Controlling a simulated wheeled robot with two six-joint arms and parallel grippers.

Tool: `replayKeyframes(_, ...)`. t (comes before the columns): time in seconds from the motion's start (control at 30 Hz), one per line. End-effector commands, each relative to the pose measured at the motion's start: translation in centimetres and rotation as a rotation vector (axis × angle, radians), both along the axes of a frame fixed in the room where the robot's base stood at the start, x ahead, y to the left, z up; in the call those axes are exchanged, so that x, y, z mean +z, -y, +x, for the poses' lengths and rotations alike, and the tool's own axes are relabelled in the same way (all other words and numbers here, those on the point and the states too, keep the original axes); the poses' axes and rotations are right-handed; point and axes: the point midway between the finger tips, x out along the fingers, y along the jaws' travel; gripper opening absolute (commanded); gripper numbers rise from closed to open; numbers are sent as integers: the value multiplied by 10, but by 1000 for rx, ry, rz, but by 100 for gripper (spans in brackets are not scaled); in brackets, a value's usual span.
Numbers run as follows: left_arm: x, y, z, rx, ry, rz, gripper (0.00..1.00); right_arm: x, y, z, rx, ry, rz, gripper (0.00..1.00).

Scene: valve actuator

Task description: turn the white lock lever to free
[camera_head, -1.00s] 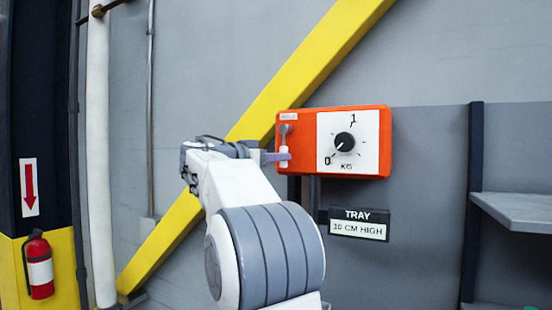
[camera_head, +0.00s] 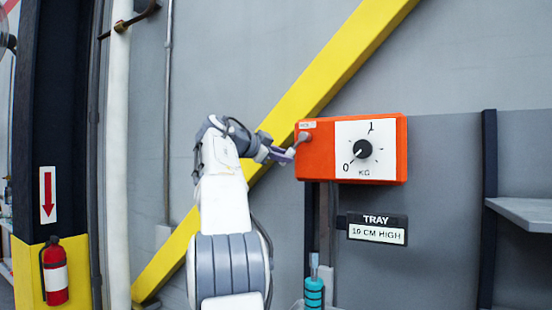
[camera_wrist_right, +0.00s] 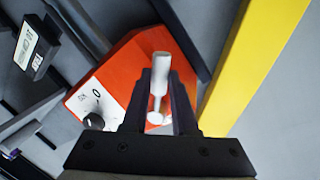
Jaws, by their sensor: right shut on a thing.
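The orange box (camera_head: 318,160) hangs on the wall, with a white dial face and a black knob (camera_head: 363,148). The lock lever's grey pivot (camera_head: 304,137) shows at the box's upper left; its lower part is hidden at the gripper in the head view. My right gripper (camera_head: 291,155) is at the box's left edge. In the right wrist view the white lever (camera_wrist_right: 159,75) stands between the two dark fingers of the right gripper (camera_wrist_right: 159,100), which is shut on it. My left gripper is not in view.
A TRAY sign (camera_head: 377,228) hangs below the box. A grey shelf (camera_head: 525,212) juts out at the right. A yellow diagonal beam (camera_head: 300,95) runs behind my arm. A teal object (camera_head: 314,291) stands low beneath the box.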

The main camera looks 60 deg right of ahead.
Motion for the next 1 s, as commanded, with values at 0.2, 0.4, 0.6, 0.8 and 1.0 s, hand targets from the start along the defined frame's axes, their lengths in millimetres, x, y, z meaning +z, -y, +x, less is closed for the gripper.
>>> replayKeyframes(0.2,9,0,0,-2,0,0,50,10,0,5,0,130,3,0)
replayKeyframes(0.4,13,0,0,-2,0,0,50,13,0,8,1,197,6,0)
replayKeyframes(0.6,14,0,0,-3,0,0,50,14,-1,10,1,224,7,0)
replayKeyframes(0.8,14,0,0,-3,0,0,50,14,-1,10,1,227,6,0)
replayKeyframes(1.0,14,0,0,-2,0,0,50,14,-1,10,1,226,6,34)
